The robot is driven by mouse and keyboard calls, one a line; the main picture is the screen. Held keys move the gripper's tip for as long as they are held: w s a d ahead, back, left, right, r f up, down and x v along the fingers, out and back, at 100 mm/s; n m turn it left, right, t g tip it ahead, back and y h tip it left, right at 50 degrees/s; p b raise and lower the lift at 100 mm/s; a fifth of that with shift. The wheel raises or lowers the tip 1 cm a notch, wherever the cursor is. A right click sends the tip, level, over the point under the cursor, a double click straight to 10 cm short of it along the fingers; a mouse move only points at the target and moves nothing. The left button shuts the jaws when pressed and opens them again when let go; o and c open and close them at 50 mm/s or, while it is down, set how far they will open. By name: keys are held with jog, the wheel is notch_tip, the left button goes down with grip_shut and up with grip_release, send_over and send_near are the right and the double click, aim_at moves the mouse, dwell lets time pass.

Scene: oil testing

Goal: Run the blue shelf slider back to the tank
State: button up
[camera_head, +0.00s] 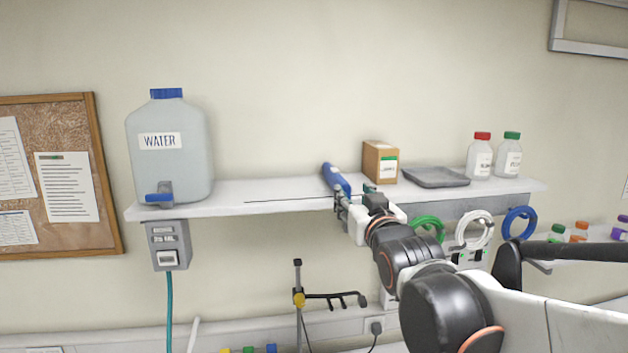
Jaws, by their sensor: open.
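The blue slider (335,178) sits on the wall shelf, right of the shelf's middle, tilted in the picture. A thin dark line runs left from near it along the shelf's front part toward the tank. The water tank (168,170), pale with a blue cap and a WATER label, stands at the shelf's left end. My gripper (351,192) is open at the shelf's front edge, right at the slider's near end. The fingers partly cover that end, and I cannot tell whether they touch it.
The white shelf (265,192) is bare between tank and slider. Right of the slider stand a cardboard box (380,162), a grey tray (436,177) and two capped bottles (479,158). Coiled hoses (474,230) hang below. A grey dispenser box (168,246) hangs under the tank.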

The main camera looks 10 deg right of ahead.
aim_at(341, 182)
jog(key=w+p, duration=0.1)
jog(key=w, duration=1)
jog(key=shift+w, duration=0.15)
grip_shut()
